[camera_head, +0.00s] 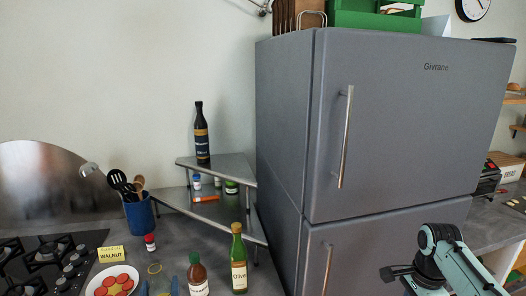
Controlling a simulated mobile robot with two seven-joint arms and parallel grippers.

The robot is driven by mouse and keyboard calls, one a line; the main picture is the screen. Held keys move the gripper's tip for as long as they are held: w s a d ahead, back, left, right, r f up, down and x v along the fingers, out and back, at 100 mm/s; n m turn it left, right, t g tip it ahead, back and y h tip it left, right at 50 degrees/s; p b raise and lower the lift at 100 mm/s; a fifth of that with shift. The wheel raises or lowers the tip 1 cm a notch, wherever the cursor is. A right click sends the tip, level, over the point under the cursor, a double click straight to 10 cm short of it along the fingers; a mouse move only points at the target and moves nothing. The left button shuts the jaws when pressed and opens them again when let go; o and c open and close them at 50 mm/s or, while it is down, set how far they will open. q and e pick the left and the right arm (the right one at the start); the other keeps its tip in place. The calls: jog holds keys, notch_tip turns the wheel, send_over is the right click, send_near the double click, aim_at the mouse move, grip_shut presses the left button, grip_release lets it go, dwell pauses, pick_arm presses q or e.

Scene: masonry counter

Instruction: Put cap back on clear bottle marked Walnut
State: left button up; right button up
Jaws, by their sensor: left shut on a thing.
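A yellow label reading WALNUT (111,254) stands on the counter by the stove. Near it, at the bottom edge, is a clear, yellowish bottle (156,269), partly cut off by the frame. My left gripper (159,288) is low at the bottom edge around this bottle, seemingly shut on it; its fingers are small and hard to make out. I cannot make out a loose cap. My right gripper (394,272) is at the lower right in front of the fridge, away from the bottles; its jaw opening is unclear.
A sauce bottle (197,276) and a green Olive bottle (239,262) stand right of the clear bottle. A plate (92,288) with red rounds, a small red-capped jar (150,242) and a utensil holder (139,215) are left. A corner shelf (228,220) and fridge (385,130) stand behind.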

jog(key=shift+s+d, duration=0.1)
jog(key=shift+s, duration=0.05)
pick_arm(q)
jog(key=d+f+m+h, duration=0.1)
jog(key=d+f, duration=0.3)
jog(key=f, duration=0.6)
jog(key=d+f+m+h, duration=0.2)
jog(key=d+f+h, duration=0.2)
jog(key=f, duration=0.7)
jog(key=shift+s+t, duration=0.15)
jog(key=shift+t, duration=0.25)
pick_arm(e)
jog(key=a+f+n, duration=0.8)
jog(key=f, duration=0.4)
jog(key=s+a+f+n, duration=0.1)
jog(key=a+f+n, duration=0.8)
jog(key=f, duration=0.3)
pick_arm(q)
jog(key=shift+d+m+h, duration=0.2)
jog(key=shift+m+h, duration=0.1)
pick_arm(e)
jog(key=shift+s+a, duration=0.1)
